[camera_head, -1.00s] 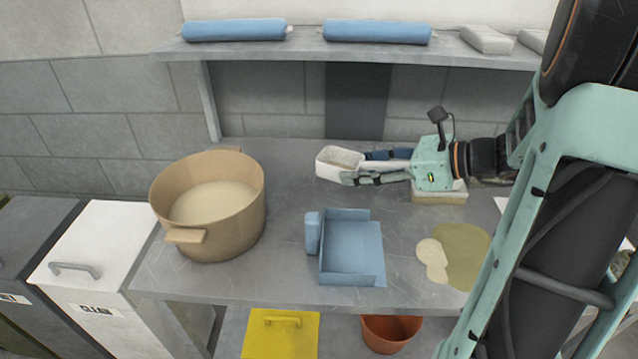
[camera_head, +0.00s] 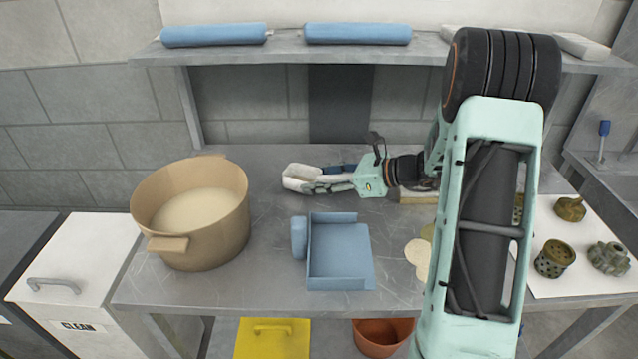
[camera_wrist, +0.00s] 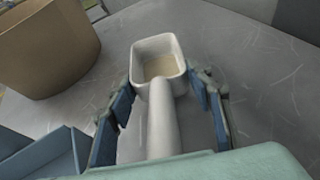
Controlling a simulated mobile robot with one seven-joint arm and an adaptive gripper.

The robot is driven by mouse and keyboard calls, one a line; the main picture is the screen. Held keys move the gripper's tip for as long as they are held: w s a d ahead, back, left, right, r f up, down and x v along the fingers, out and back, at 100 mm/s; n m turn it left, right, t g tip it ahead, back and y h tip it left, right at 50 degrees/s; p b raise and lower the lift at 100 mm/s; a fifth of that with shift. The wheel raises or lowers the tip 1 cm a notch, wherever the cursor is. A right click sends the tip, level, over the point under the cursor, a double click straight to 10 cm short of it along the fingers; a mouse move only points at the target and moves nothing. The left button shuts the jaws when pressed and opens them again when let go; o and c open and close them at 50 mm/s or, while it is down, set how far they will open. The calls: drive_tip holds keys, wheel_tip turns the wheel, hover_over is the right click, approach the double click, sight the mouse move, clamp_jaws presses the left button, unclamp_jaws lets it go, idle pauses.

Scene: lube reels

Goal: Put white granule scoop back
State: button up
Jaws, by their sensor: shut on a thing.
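The white granule scoop (camera_head: 303,177) is low over the back middle of the grey bench; I cannot tell if it touches the top. My gripper (camera_head: 336,180) reaches it from the right and is shut on its handle. In the wrist view the scoop (camera_wrist: 158,48) points away with its open side up, and a little pale material shows inside. The gripper fingers (camera_wrist: 163,118) lie on both sides of the handle. The tan pot (camera_head: 232,225) stands left of the scoop, filled with pale granules (camera_head: 195,211). It also shows in the wrist view (camera_wrist: 40,50).
A blue open tray (camera_head: 340,275) lies in front of the gripper. A shelf (camera_head: 285,50) with blue rolls runs above the back. Metal parts lie on a white sheet (camera_head: 560,285) at right. The bench between pot and scoop is clear.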

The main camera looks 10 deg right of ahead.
drive_tip(key=shift+f, duration=0.45)
drive_tip(key=shift+f, duration=0.2)
drive_tip(key=o, duration=1.2)
drive_tip(key=shift+c, duration=0.2)
drive_tip(key=shift+r, duration=0.1)
drive_tip(key=shift+d+r, duration=0.15)
drive_tip(key=shift+r, duration=0.05)
drive_tip(key=v, duration=1.1)
drive_tip(key=shift+s+d+r, duration=0.1)
drive_tip(key=shift+s+d, duration=0.1)
drive_tip(key=shift+s, duration=0.15)
